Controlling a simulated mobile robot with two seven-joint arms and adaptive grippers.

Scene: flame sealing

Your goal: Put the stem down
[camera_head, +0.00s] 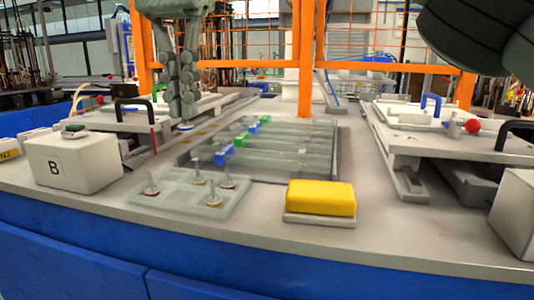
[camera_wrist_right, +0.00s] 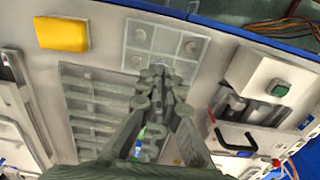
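My right gripper (camera_head: 184,117) hangs fingers-down over the back left of the bench in the head view, left of the clear rack. Its fingers (camera_wrist_right: 157,74) are close together. A small pale disc with a blue edge, the base of a stem (camera_head: 186,126), shows just under the fingertips; the fingers hide the rest. It appears held, close above the bench; I cannot tell whether it touches. Several other thin metal stems stand upright on coloured bases in the clear tray (camera_head: 172,202), one of them at the front left (camera_head: 152,186). My left gripper is not in view.
The clear rack (camera_head: 290,172) holds tubes with blue and green parts. A yellow block (camera_head: 321,197) lies at the front. White box B (camera_head: 73,163) stands at left. Machines with black handles flank the rack, the right one (camera_head: 420,137) having a red knob.

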